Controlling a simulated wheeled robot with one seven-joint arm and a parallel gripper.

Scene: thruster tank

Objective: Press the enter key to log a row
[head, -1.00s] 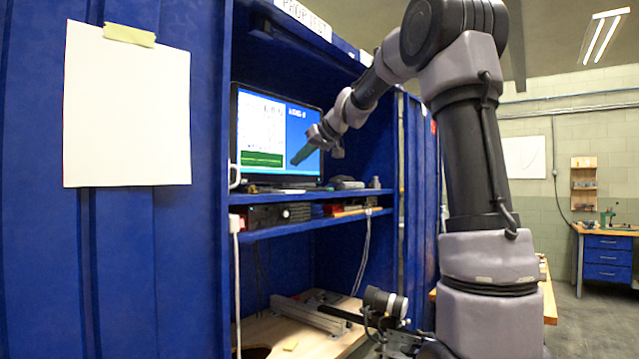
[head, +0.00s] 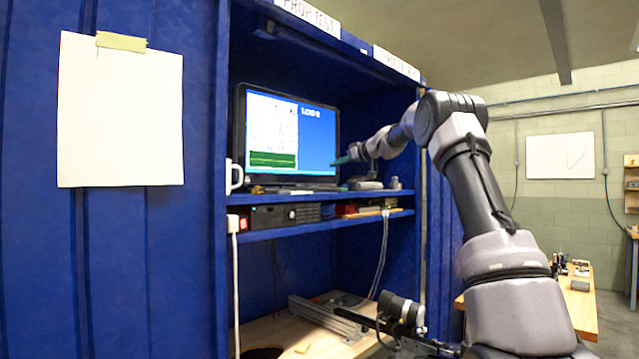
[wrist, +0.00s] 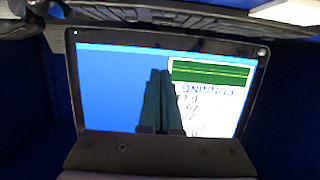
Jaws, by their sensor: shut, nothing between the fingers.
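A monitor (head: 318,150) stands on the blue cabinet's upper shelf, its screen lit blue with a white panel and a green block. A dark keyboard (head: 290,190) lies in front of it, seen nearly edge-on. In the wrist view the picture is inverted; the keyboard (wrist: 150,14) runs along the top edge, and the screen (wrist: 110,90) fills the middle. The enter key cannot be made out. My gripper (head: 337,161) has green fingers at the screen's right edge, above the shelf. In the wrist view its fingers (wrist: 160,74) are together and empty, overlapping the screen.
A white mug (head: 234,176) stands left of the monitor. Small grey items (head: 366,185) sit on the shelf to its right. A lower shelf holds a black box (head: 268,216). The cabinet's side walls and top bound the space around the monitor.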

